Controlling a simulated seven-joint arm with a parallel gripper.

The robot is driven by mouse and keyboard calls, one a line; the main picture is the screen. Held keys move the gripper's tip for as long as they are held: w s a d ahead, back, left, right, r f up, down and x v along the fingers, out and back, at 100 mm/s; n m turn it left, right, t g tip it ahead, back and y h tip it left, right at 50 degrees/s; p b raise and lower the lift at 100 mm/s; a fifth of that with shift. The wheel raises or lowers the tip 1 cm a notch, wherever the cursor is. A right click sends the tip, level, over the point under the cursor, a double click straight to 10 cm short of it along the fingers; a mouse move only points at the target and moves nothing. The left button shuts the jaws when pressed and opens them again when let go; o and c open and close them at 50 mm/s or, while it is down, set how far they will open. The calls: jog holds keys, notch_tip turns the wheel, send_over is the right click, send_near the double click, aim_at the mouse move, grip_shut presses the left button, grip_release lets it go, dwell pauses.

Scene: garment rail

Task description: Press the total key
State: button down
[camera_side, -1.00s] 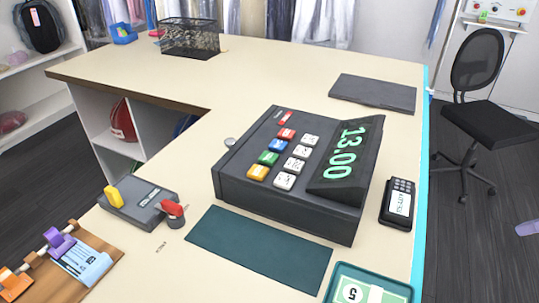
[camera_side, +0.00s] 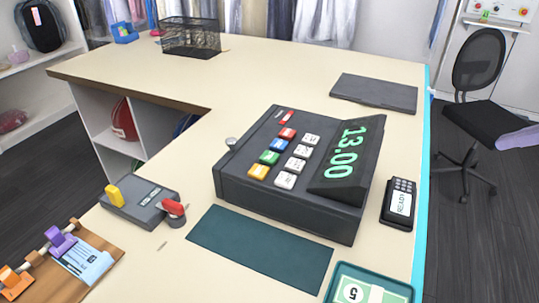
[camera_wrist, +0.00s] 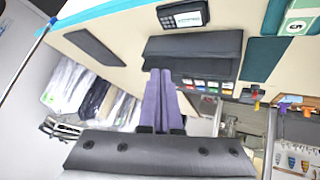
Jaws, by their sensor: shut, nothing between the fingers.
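The dark cash register (camera_side: 290,215) stands on the counter, its display reading 13.00 in green. Its keys (camera_side: 283,157) are red, blue, green, yellow and several white ones; their labels are too small to read, so I cannot tell which is the total key. In the wrist view the register (camera_wrist: 195,58) lies beyond my fingertips, with a row of coloured keys (camera_wrist: 207,86) just right of them. My gripper (camera_wrist: 160,72) has its purple fingers together, empty. In the side view only a purple finger part (camera_side: 516,138) shows at the right edge, well apart from the register.
A card terminal (camera_side: 399,203) stands right of the register, a dark green mat (camera_side: 260,248) in front, a cash tray (camera_side: 338,270) at the front right. A grey device (camera_side: 140,204) with yellow and red parts is at left. A flat dark pad (camera_side: 375,92) lies behind.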

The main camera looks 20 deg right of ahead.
jog(key=w+a+r+n+t+y, duration=0.1)
jog(key=w+a+r+n, duration=0.15)
jog(key=w, duration=0.45)
jog(key=w+a+r+n, duration=0.2)
jog(key=w+a+r, duration=0.15)
jog(key=w, duration=0.25)
jog(key=n+g+y, duration=0.1)
jog(key=n+y, duration=0.2)
jog(key=n, duration=0.3)
send_over(275, 158)
notch_tip(275, 158, down, 9)
jog(key=shift+f, duration=0.15)
jog(key=shift+w, duration=0.1)
jog(key=shift+f, duration=4.4)
